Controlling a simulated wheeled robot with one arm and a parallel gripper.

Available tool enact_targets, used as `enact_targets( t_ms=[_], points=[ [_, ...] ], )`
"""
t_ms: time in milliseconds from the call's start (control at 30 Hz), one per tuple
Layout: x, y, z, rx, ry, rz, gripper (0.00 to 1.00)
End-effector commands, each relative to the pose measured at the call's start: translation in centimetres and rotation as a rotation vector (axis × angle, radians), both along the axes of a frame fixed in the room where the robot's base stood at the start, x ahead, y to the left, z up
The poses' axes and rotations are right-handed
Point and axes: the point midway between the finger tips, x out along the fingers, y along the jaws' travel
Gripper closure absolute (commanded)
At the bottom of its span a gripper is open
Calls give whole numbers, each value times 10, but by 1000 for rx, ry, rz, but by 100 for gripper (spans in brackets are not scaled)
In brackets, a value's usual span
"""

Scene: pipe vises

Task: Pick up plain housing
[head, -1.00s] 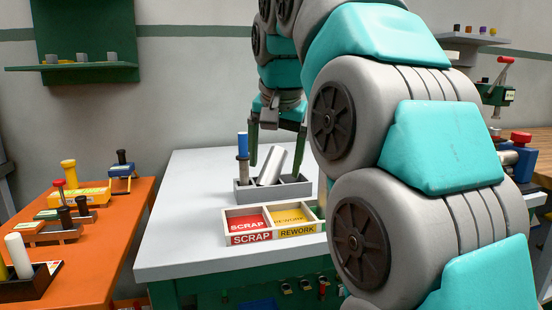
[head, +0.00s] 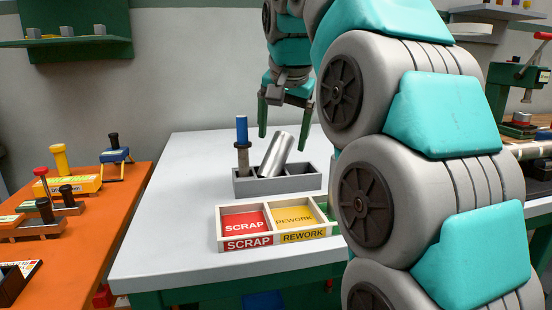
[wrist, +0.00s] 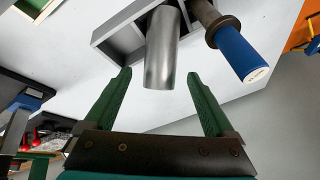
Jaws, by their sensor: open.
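The plain housing, a smooth silver cylinder (head: 277,155), leans tilted in a compartment of a grey divided tray (head: 280,185) on the light table. Its upper end points up and right in the head view. My gripper (head: 285,130) is open and empty, pointing down by the housing's upper end. In the wrist view, the housing (wrist: 161,50) lies ahead between the two green fingers of my gripper (wrist: 158,74), with a gap on both sides. Contact is not visible. The housing's lower end is hidden inside the tray.
A blue-handled tool (head: 242,140) stands in the tray's left compartment, close to the housing. A sorting tray marked SCRAP and REWORK (head: 248,242) sits in front. An orange bench (head: 95,225) with tools is at left. The table's left part is clear.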

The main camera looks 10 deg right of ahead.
Motion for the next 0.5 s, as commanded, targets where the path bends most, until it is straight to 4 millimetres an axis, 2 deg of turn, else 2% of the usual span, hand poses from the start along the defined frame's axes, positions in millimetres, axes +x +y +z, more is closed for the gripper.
enact_targets(
  t_ms=[233,500],
  points=[
    [11,0,-28,-1,6,2,11],
    [16,0,-34,0,-1,1,11]
  ],
)
